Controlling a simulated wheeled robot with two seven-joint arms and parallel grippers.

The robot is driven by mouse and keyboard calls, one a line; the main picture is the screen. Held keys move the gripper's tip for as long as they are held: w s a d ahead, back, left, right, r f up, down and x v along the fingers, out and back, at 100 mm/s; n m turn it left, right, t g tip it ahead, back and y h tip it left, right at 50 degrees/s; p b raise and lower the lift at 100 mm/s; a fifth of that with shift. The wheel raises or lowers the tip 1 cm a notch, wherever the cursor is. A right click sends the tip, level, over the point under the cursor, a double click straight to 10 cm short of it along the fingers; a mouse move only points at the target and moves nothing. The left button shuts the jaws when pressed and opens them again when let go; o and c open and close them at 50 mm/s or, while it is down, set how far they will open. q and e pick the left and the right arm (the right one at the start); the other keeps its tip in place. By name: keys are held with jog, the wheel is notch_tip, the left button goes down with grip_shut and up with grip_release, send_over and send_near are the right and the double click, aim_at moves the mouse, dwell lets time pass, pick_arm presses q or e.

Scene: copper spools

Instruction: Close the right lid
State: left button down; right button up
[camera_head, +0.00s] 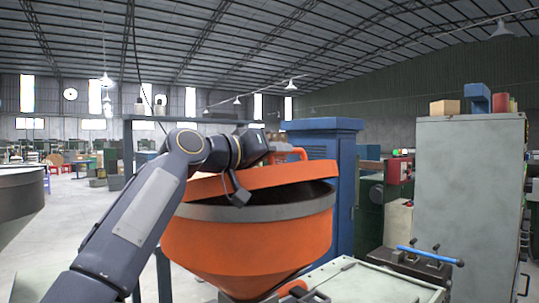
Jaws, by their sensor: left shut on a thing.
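An orange cone-shaped hopper (245,245) with a grey rim stands in the middle. Its round orange lid (265,179) sits tilted over the top. A dark gap shows between the lid and the rim, widest toward the right. My left gripper (272,155) is above the lid, at its orange handle (295,153), and is shut on it. The fingertips are mostly hidden by the wrist and the handle. My right gripper is out of view.
A blue cabinet (328,140) stands close behind the hopper. A pale machine top (365,284) with handles lies at front right, beside a tall grey cabinet (466,200). A dark-rimmed vessel (18,205) is at the left edge.

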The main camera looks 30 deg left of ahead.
aim_at(271, 165)
pick_arm(q)
jog(key=shift+s+d+f+m+b, duration=0.1)
jog(key=shift+d+f+m+b, duration=0.2)
jog(key=shift+f+m+b, duration=0.25)
jog(key=shift+s+d+f+m+b, duration=0.1)
jog(key=shift+d+f+m+b, duration=0.25)
jog(key=shift+f, duration=0.3)
jog(key=shift+a, duration=0.1)
jog(key=c, duration=1.5)
grip_release()
jog(key=shift+o, duration=0.2)
jog(key=b+v, duration=0.2)
jog(key=v, duration=0.4)
jog(key=shift+s, duration=0.2)
jog(key=shift+s+a, duration=0.25)
jog(key=shift+s, duration=0.4)
